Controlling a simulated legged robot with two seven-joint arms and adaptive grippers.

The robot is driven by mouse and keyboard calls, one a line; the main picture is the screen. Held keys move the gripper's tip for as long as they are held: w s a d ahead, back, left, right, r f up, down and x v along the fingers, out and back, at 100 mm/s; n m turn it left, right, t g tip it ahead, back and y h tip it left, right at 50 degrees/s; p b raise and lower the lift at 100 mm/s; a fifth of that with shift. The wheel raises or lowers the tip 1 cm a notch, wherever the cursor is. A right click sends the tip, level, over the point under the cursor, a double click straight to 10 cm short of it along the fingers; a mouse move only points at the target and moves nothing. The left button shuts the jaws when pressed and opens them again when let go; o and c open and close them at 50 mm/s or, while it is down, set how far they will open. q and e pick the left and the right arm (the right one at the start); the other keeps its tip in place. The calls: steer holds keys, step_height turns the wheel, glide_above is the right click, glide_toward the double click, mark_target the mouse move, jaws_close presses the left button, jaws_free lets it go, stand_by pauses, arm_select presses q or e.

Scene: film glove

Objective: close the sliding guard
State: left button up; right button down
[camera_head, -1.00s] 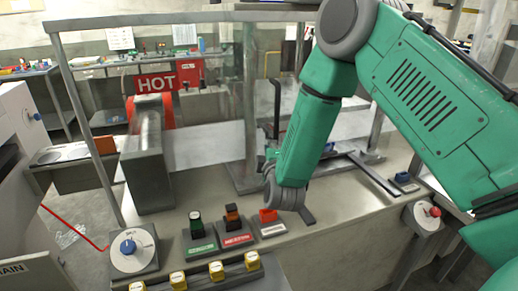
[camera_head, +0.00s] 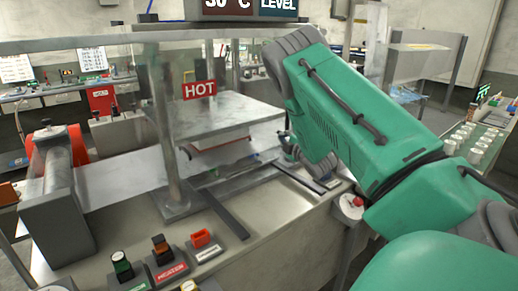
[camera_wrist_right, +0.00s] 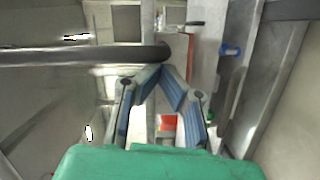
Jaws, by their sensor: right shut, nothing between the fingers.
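The sliding guard is a clear panel in a metal frame; its red HOT label (camera_head: 199,90) shows in front of the press plates in the head view. The guard's right part is hidden behind my right arm. My right gripper (camera_head: 288,150) is mostly hidden behind that arm, at the right side of the press. In the right wrist view, the gripper (camera_wrist_right: 161,72) is shut and empty, its blue-padded fingers meeting at the tips. A grey bar (camera_wrist_right: 85,55), possibly the guard's handle, ends by the fingertips; I cannot tell whether they touch. My left gripper is not in view.
A grey roller stand (camera_head: 60,210) stands at the left. Green, orange and red switches stand along the front edge, the red switch (camera_head: 201,238) nearest the press. A grey post (camera_head: 165,120) rises beside the press. A knob with a red top (camera_head: 357,202) is by my arm.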

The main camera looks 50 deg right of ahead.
steer(key=s+d, duration=0.1)
steer(key=d, duration=0.6)
steer(key=shift+s+d+b, duration=0.3)
steer(key=shift+s+b, duration=0.1)
steer(key=shift+b, duration=0.05)
steer(key=shift+d, duration=0.1)
